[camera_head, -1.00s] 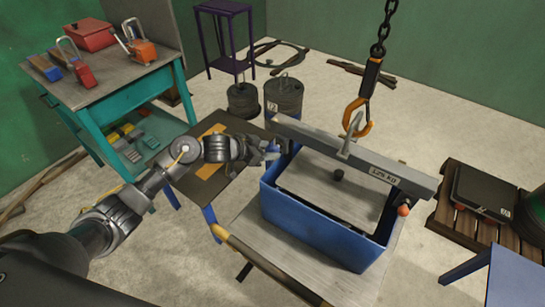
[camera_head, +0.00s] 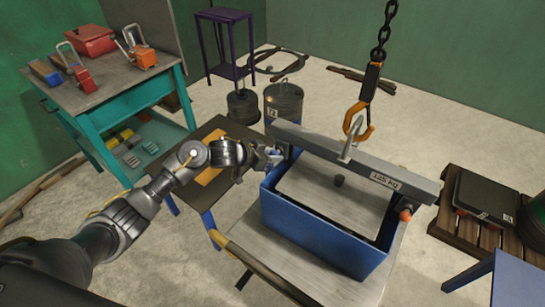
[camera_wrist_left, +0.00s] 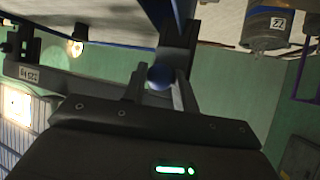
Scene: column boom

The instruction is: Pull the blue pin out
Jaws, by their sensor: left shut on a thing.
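The blue pin shows as a round blue knob (camera_wrist_left: 160,77) between my left gripper's fingers in the left wrist view. My left gripper (camera_wrist_left: 160,88) is shut on it. In the head view my left gripper (camera_head: 273,156) is at the left end of the grey lifting beam (camera_head: 350,163), close to the blue crate's back left corner. The fingers mostly hide the pin there, and I cannot tell how deep it sits. An orange knob (camera_head: 405,215) is at the beam's right end. My right gripper is not in view.
The blue crate (camera_head: 310,235) stands on a metal-topped table under the beam. An orange hook (camera_head: 357,118) on a chain (camera_head: 381,45) hangs at the beam's middle lug. A teal bench (camera_head: 110,95) with padlocks is at left. A pallet (camera_head: 460,225) is at right.

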